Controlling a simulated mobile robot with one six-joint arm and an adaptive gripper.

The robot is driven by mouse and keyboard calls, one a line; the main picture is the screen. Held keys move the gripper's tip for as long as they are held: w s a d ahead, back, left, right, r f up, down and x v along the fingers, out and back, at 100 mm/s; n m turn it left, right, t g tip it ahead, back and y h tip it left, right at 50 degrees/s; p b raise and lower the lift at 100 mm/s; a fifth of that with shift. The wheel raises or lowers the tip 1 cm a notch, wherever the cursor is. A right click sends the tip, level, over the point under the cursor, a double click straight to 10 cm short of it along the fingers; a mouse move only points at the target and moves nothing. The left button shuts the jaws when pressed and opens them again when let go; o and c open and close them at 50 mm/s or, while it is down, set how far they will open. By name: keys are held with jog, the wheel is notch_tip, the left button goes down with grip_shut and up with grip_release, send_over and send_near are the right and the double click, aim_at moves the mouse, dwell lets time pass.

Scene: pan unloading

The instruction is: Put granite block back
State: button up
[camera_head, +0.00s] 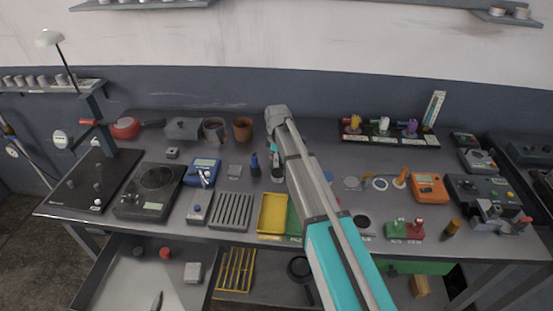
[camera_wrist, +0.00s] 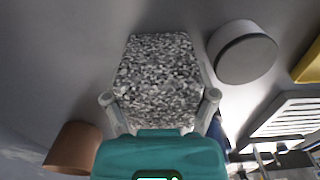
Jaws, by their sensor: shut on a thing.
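The granite block (camera_wrist: 160,75) is a speckled black-and-white block in the middle of the wrist view. My gripper (camera_wrist: 160,103) is shut on it, with one finger at each side of its near part. Grey surface shows around the block; I cannot tell whether the block touches it. In the head view my arm reaches over the middle of the bench, and it hides most of the gripper and the held block.
A brown pot (camera_wrist: 72,148) is left of the gripper, and a grey round piece (camera_wrist: 243,52) is close right of the block. The bench (camera_head: 330,150) holds a slotted grey tray (camera_head: 232,211), a yellow tray (camera_head: 272,213) and several devices. An open drawer (camera_head: 120,285) is below left.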

jog(key=shift+r, duration=0.15)
notch_tip(320, 180, up, 2)
jog(key=shift+p, duration=1.1)
jog(key=s+d+r+p, duration=0.8)
jog(key=s+r+p, duration=0.2)
jog(key=s, duration=0.1)
jog(key=shift+s+d+r+p, duration=0.15)
jog(key=shift+r+p, duration=0.15)
jog(key=shift+r, duration=0.05)
